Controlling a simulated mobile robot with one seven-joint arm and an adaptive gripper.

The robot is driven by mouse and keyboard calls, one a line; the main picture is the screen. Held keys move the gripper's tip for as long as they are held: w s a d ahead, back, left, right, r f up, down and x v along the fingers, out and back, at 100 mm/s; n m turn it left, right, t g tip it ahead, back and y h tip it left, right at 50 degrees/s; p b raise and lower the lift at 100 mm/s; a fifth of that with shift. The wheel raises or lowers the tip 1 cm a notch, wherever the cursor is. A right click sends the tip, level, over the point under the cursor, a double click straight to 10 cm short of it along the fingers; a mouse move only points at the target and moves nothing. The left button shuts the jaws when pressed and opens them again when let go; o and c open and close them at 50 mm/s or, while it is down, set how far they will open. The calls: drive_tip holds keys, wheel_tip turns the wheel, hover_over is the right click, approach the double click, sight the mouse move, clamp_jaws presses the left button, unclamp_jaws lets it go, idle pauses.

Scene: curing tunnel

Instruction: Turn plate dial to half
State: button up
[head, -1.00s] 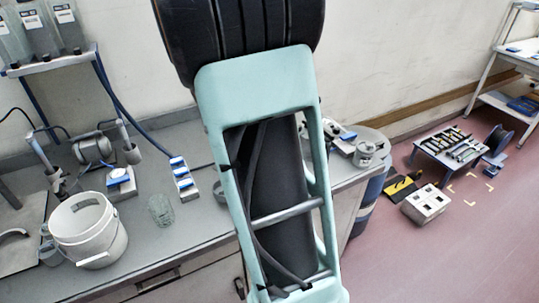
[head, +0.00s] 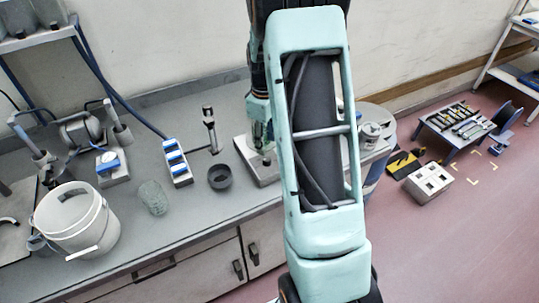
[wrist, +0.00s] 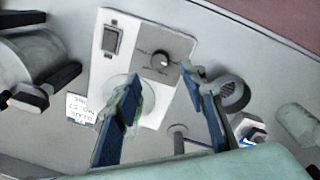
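The plate unit is a pale box (head: 246,166) on the bench in the head view, partly hidden by my arm. In the wrist view its light top (wrist: 100,72) carries a rocker switch (wrist: 112,40) and a dark panel with the round dial (wrist: 160,60). A pale round patch on its top is partly covered by a finger. The dial's exact setting is too small to read. My gripper (wrist: 160,74) is open, its fingertips apart on either side of the dial's near edge in the picture. I see no clear contact with the dial. In the head view my gripper (head: 262,140) is just above the unit.
A dark cup (head: 220,177) stands left of the unit; it also shows in the wrist view (wrist: 232,94). A stand with a rod (head: 210,130), a blue-switched power strip (head: 176,163), a glass beaker (head: 153,198) and a white bucket (head: 75,222) are further left. A printed label (wrist: 82,108) lies beside the unit.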

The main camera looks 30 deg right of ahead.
sight(267, 159)
drive_tip(key=f, duration=0.4)
drive_tip(key=f+p, duration=0.1)
drive_tip(key=f, duration=0.2)
drive_tip(key=shift+w+d+f, duration=0.15)
drive_tip(key=shift+d+f, duration=0.05)
drive_tip(key=shift+f, duration=0.2)
clamp_jaws()
